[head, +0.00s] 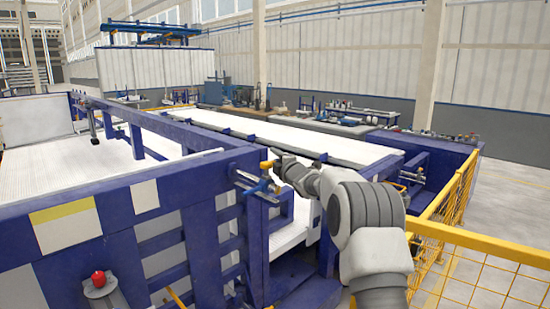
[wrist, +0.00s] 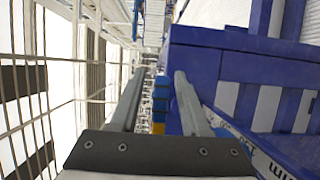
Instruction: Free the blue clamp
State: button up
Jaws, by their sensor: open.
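What looks like the blue clamp (head: 258,184), small with a pale bar and a yellow-orange end, sits at the near right corner of the blue frame. My gripper (head: 274,160) is right beside it in the head view, partly overlapping it. In the wrist view my gripper (wrist: 161,72) is open, with its two grey fingers apart. A narrow blue part (wrist: 160,93) with yellow below it shows between the fingers; I cannot tell whether it is the clamp. No contact with either finger is clear.
The large blue frame (head: 215,190) fills the left and centre. A long white-topped table (head: 300,135) runs behind it. Yellow mesh fencing (head: 480,255) stands at the right. A red knob (head: 98,278) is at the lower left. Open floor (head: 510,190) lies beyond the fence.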

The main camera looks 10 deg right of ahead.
grip_shut()
dwell(1.4)
